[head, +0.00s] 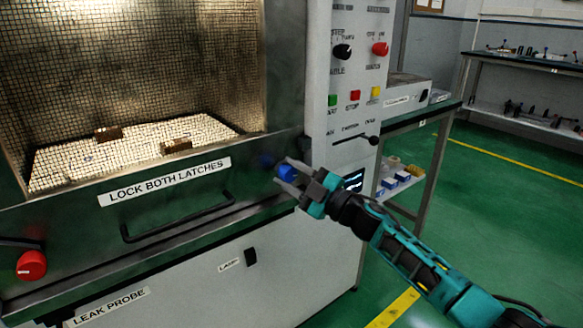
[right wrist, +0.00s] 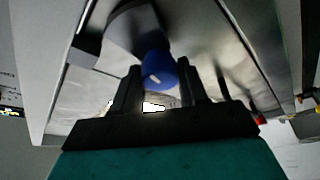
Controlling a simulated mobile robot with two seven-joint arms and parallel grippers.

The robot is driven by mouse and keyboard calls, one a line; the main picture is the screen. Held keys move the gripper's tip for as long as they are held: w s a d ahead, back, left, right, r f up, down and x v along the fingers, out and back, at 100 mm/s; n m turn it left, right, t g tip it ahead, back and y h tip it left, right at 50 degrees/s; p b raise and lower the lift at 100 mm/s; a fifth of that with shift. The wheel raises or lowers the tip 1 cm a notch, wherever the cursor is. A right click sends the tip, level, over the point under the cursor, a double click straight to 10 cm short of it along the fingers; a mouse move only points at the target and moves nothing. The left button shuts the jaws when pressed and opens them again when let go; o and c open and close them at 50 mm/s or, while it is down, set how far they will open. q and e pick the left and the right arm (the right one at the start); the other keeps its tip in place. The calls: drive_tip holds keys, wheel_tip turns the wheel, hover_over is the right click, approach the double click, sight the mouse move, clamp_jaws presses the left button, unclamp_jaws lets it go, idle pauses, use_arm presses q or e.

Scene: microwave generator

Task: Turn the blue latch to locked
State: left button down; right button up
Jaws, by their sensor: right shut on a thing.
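The blue latch (head: 287,172) is a round blue knob on the right end of the microwave door's lower frame. My right gripper (head: 290,174) is at the knob, its fingers shut on it. In the right wrist view, the blue latch (right wrist: 158,70) sits between the two dark fingers (right wrist: 160,88), with a short white mark on its face. A dark mount shows behind it. A red knob (head: 31,265) sits at the door's lower left. My left gripper is not in view.
A door handle (head: 180,222) runs below the label "LOCK BOTH LATCHES" (head: 165,182). A side table (head: 425,125) is farther right. The green floor beyond is open.

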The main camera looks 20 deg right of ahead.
drive_tip(key=shift+n+g+p, duration=0.5)
drive_tip(key=shift+n+p, duration=0.05)
drive_tip(key=shift+n, duration=0.65)
drive_tip(key=n+g+p, duration=0.1)
drive_tip(key=n+p, duration=0.1)
drive_tip(key=shift+a+n, duration=0.1)
drive_tip(key=shift+n, duration=0.3)
drive_tip(key=n+g+p, duration=0.1)
drive_tip(key=n+p, duration=0.1)
drive_tip(key=n, duration=0.1)
drive_tip(key=shift+h, duration=0.3)
drive_tip(key=shift+f+n+g+h+p, duration=0.15)
drive_tip(key=shift+n+g+h+p, duration=0.15)
drive_tip(key=shift+n+p, duration=0.45)
drive_tip(key=o, duration=1)
